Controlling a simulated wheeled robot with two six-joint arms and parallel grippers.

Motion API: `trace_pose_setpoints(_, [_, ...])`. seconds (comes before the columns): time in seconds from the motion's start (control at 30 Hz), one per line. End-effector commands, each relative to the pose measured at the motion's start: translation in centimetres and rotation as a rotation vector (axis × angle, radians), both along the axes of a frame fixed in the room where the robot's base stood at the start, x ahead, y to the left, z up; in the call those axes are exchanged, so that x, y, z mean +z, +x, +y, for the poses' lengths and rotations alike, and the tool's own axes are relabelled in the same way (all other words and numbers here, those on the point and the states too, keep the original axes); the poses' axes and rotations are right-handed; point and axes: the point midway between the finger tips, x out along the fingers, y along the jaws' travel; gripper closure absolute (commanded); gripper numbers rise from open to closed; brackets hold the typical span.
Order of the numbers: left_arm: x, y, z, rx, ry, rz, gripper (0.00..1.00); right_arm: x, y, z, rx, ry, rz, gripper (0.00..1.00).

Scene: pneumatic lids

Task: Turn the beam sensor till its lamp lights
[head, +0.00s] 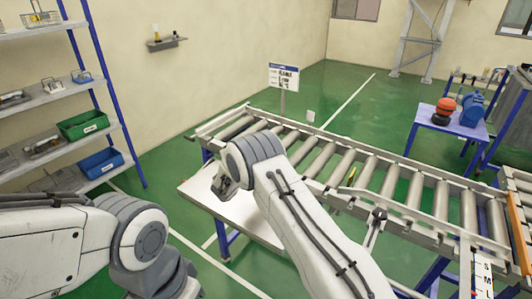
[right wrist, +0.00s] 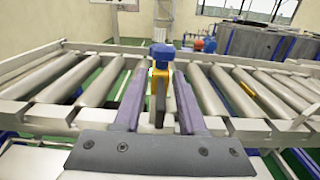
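In the right wrist view the beam sensor (right wrist: 160,54) has a blue top and a yellow part below it, on a dark upright piece. It stands at the near side of the roller conveyor. The two purple-grey fingers of my right gripper (right wrist: 161,72) are apart, one on each side of it, with narrow gaps showing. No lit lamp can be made out. In the head view my right arm's wrist covers this spot, and the sensor and right fingertips are hidden. My left arm is at the lower left; its gripper is out of view.
The roller conveyor (head: 425,222) runs across the right half, with a small yellow piece (head: 352,175) among its rollers. A pale table (head: 200,192) lies beside it. A sign (head: 283,77) stands behind. A blue table (head: 447,130) and shelving (head: 45,90) stand farther off.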

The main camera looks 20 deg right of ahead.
Motion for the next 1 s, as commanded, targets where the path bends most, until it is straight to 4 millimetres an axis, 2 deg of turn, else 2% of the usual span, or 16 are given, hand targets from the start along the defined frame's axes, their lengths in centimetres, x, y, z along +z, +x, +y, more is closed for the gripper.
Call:
trace_pose_setpoints(0.27, [-0.2, 0.0, 0.0, 0.0, 0.0, 0.0, 0.5, -0.2, -0.2, 0.3, 0.001, 0.001, 0.002, 0.6])
trace_pose_setpoints(0.37, [-0.6, 0.0, 0.0, 0.0, 0.0, 0.0, 0.5, -0.3, -0.7, 1.1, 0.004, 0.001, 0.002, 0.6])
trace_pose_setpoints(0.73, [-3.0, 0.0, 0.0, 0.0, 0.0, 0.0, 0.5, -0.2, -5.3, 6.5, 0.005, 0.001, -0.001, 0.6])
trace_pose_setpoints(1.0, [-3.5, 0.0, 0.0, 0.0, 0.0, 0.0, 0.5, 0.0, -6.7, 8.0, 0.0, 0.001, 0.001, 0.6])
